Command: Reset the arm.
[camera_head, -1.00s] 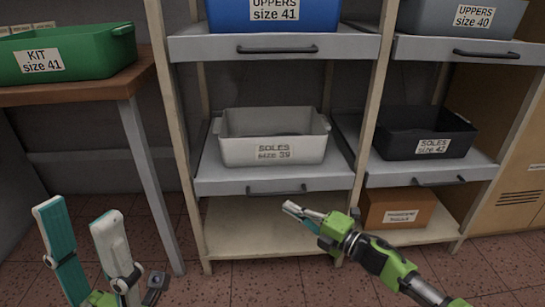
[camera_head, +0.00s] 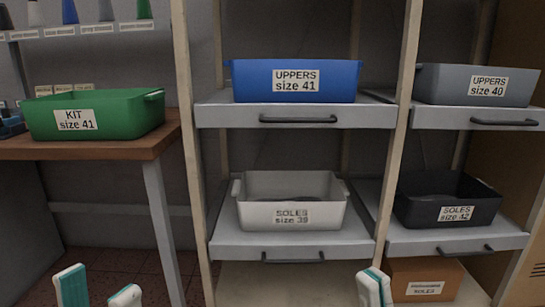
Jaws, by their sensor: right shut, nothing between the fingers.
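My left gripper (camera_head: 98,291) shows at the bottom left, its two teal-and-white fingers pointing up and apart, with nothing between them. My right gripper (camera_head: 374,288) shows at the bottom, right of centre, in front of the shelf unit. Its fingers point up and are together, with nothing held. Only the finger ends of both grippers show; the wrists and arms are below the picture edge.
A shelf unit holds a blue uppers bin (camera_head: 294,82), a white soles bin (camera_head: 291,211), a grey uppers bin (camera_head: 470,88) and a dark soles bin (camera_head: 447,200). A cardboard box (camera_head: 425,287) sits below. At left, a green kit bin (camera_head: 95,118) stands on a wooden table (camera_head: 130,147).

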